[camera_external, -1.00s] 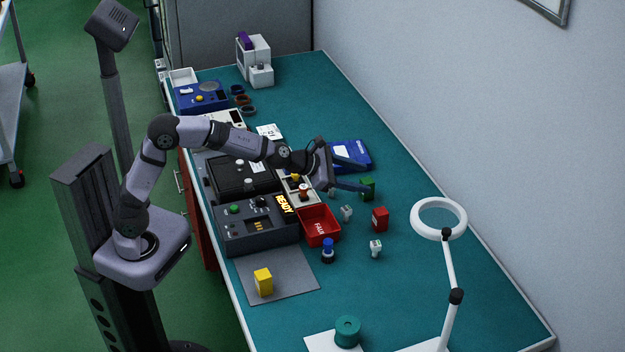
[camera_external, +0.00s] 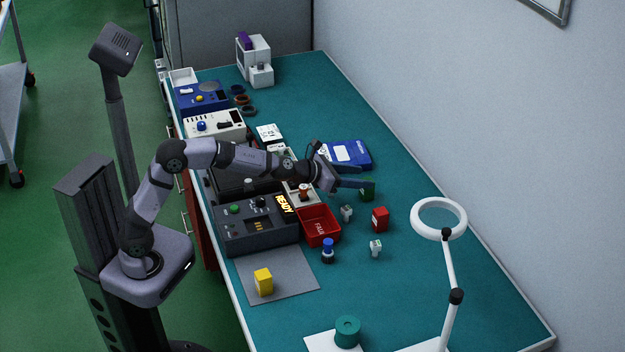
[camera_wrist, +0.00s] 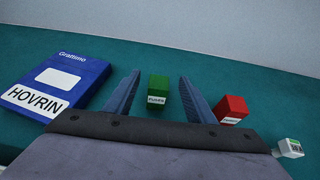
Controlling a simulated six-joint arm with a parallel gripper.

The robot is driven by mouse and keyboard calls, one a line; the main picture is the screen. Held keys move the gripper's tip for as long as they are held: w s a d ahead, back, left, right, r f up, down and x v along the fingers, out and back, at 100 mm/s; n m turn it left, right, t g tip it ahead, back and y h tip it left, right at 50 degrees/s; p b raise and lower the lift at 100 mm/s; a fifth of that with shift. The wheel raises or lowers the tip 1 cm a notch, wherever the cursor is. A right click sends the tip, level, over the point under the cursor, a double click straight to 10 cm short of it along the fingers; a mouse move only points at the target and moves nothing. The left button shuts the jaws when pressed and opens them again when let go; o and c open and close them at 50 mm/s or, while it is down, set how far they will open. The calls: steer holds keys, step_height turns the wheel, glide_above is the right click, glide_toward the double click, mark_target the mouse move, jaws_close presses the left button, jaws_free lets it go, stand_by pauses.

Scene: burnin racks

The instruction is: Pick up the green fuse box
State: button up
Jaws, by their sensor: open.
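The green fuse box (camera_external: 367,192) stands on the teal bench top, right of my arm's end in the external view. In the wrist view the green fuse box (camera_wrist: 158,90) is upright with a pale label, and it shows between my two blue-grey fingers. My gripper (camera_wrist: 158,88) is open, with one finger on each side of the box in that picture. I cannot tell whether either finger touches it. In the external view my gripper (camera_external: 350,183) is low over the bench, its tip beside the box and partly covering it.
A red box (camera_external: 380,219) stands close by, right of the fingers in the wrist view. A blue case (camera_external: 350,155) lies on the other side. A red tray (camera_external: 318,226) and small grey connectors (camera_external: 347,213) are nearby. A ring magnifier (camera_external: 439,219) stands further right.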

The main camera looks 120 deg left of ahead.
mark_target(366, 194)
steer(key=shift+f, duration=0.6)
steer(key=shift+b, duration=0.3)
steer(key=shift+f, duration=0.35)
steer(key=shift+x, duration=2.55)
steer(key=shift+f, duration=0.15)
steer(key=c, duration=1.2)
